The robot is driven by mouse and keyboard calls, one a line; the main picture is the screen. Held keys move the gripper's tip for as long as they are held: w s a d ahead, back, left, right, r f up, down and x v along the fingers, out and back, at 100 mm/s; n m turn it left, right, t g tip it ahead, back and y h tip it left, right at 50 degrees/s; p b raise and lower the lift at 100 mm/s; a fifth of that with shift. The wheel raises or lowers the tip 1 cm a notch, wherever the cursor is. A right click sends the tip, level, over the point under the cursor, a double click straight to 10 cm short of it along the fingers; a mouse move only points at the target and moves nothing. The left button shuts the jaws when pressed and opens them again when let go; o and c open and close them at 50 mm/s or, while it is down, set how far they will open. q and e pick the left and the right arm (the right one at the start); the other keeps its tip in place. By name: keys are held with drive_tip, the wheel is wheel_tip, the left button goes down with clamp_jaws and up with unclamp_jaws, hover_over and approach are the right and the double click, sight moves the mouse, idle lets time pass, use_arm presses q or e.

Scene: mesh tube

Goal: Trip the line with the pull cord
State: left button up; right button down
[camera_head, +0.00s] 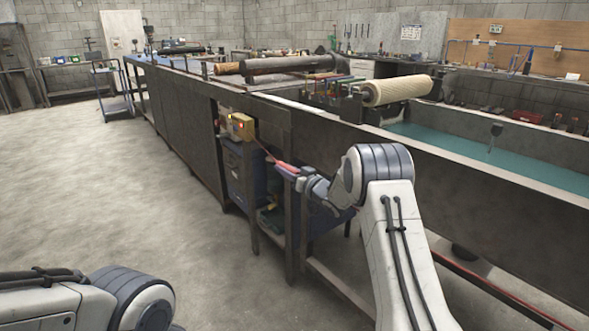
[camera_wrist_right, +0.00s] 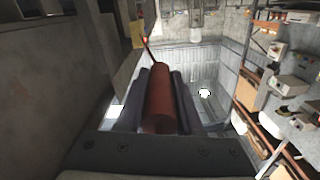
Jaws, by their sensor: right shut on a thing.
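A yellow switch box (camera_head: 241,126) with a small red light is mounted on the side of the long dark machine. A thin reddish cord (camera_head: 268,153) runs from near the box down to the red handle (camera_head: 284,166). My right gripper (camera_head: 289,169) is shut on this handle. In the right wrist view the red handle (camera_wrist_right: 160,105) lies between the two dark fingers, and the cord (camera_wrist_right: 150,52) leads away from its far end towards a yellow patch. My left arm shows at the lower left, but its gripper is out of view.
The long machine frame (camera_head: 180,105) runs away to the back left, with posts close beside my right gripper. A mesh-wrapped roller (camera_head: 397,89) and a water tank (camera_head: 470,150) lie on the far side. The concrete floor (camera_head: 110,190) at left is clear.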

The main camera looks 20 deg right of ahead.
drive_tip(key=shift+a, duration=0.1)
drive_tip(key=c, duration=0.6)
unclamp_jaws()
drive_tip(key=shift+s, duration=0.1)
drive_tip(key=p+v, duration=0.1)
drive_tip(key=v, duration=0.9)
drive_tip(key=shift+s+r, duration=0.1)
drive_tip(key=shift+s, duration=0.1)
